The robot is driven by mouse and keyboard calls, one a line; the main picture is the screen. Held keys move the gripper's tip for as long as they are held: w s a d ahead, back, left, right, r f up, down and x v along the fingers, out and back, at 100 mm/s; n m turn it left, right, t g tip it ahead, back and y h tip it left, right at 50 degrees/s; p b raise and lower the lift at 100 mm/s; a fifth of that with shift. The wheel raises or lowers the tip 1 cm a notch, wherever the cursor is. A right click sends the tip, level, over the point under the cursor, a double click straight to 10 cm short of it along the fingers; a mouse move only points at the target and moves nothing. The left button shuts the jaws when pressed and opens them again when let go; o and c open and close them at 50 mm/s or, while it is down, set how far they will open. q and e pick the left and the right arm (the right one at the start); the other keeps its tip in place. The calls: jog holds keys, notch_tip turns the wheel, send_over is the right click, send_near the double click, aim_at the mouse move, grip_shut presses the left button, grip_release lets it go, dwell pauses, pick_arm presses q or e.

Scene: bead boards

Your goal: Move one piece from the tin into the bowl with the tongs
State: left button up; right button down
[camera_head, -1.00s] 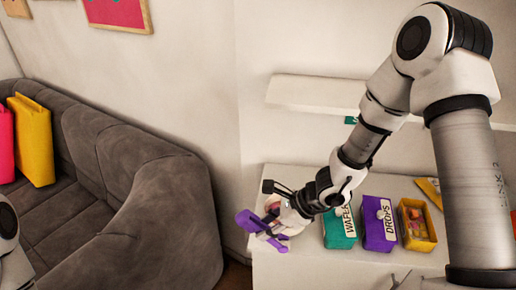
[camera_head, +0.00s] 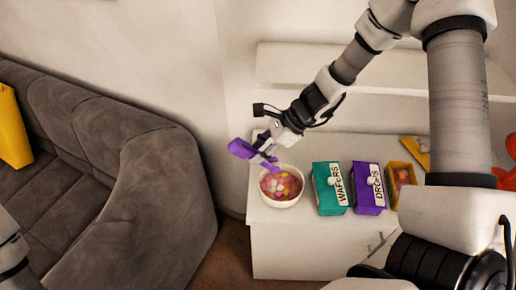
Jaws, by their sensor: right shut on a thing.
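My right gripper (camera_head: 272,137) is shut on the purple tongs (camera_head: 244,149). The tongs hang over the left back edge of a white bowl (camera_head: 281,203) filled with several pink, yellow and pale pieces. Whether the tongs' tips hold a piece cannot be made out. Right of the bowl are a closed teal WAFERS tin (camera_head: 326,190), a closed purple DROPS tin (camera_head: 365,188) and an open yellow tin (camera_head: 393,197) with pieces inside, partly covered by my right arm. My left gripper is not in view; only part of my left arm shows at the left edge.
The bowl and tins stand on a white cabinet (camera_head: 262,212) with a white shelf (camera_head: 330,66) above. A yellow item (camera_head: 413,148) lies behind the open tin. A red-orange object (camera_head: 507,177) is at the right edge. A grey sofa (camera_head: 100,140) stands at the left.

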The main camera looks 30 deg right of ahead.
notch_tip(320, 180, down, 9)
jog(key=b, duration=0.7)
jog(key=shift+r, duration=0.15)
jog(key=c, duration=1.2)
grip_release()
jog(key=shift+r, duration=0.1)
notch_tip(320, 180, up, 10)
jog(key=p, duration=0.8)
